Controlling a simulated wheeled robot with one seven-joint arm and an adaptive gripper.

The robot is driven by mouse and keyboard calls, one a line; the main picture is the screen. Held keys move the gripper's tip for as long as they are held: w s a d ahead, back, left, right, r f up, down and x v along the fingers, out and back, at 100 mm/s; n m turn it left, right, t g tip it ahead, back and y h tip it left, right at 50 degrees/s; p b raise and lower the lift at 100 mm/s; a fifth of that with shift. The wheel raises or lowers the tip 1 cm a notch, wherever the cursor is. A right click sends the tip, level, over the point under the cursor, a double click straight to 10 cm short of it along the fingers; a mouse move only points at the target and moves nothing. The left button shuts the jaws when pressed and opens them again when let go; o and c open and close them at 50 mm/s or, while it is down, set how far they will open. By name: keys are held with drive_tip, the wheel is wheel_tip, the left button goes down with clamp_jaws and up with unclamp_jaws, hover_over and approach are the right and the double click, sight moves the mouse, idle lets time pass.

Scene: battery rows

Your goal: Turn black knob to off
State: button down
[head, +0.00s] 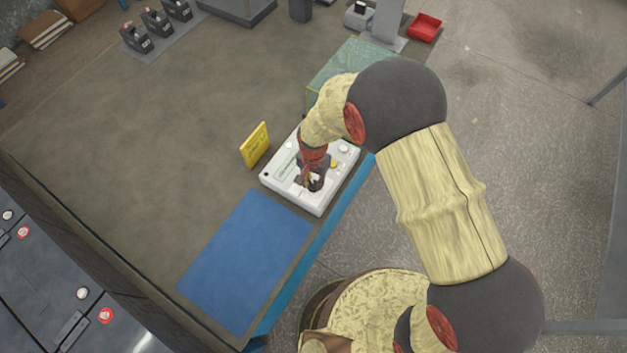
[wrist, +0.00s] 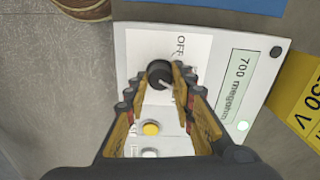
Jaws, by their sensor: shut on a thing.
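The black knob (wrist: 159,71) is on the white meter box (head: 312,205), whose face also shows in the wrist view (wrist: 135,50). An "OFF" label is printed beside the knob, toward the top of the wrist view. My gripper (wrist: 161,79) has its fingertips on both sides of the knob and is shut on it. The knob's pointer direction is not clear. In the head view my gripper (head: 314,182) reaches down onto the box and hides the knob. The box's display (wrist: 239,82) reads "700 megaohm".
A yellow button (wrist: 151,128) and a pale button are on the box face. A yellow sign (head: 255,145) stands beside the box. A blue mat (head: 245,258) lies in front, and a green box (head: 345,62) is behind. The table's left side is mostly clear.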

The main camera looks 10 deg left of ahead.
drive_tip(key=n, duration=0.4)
drive_tip(key=shift+n, duration=0.3)
drive_tip(key=n, duration=0.4)
drive_tip(key=shift+w+n, duration=0.1)
drive_tip(key=shift+n, duration=0.2)
drive_tip(key=n, duration=0.4)
drive_tip(key=shift+n, duration=2.1)
drive_tip(key=c, duration=1.6)
unclamp_jaws()
drive_tip(key=shift+o, duration=0.5)
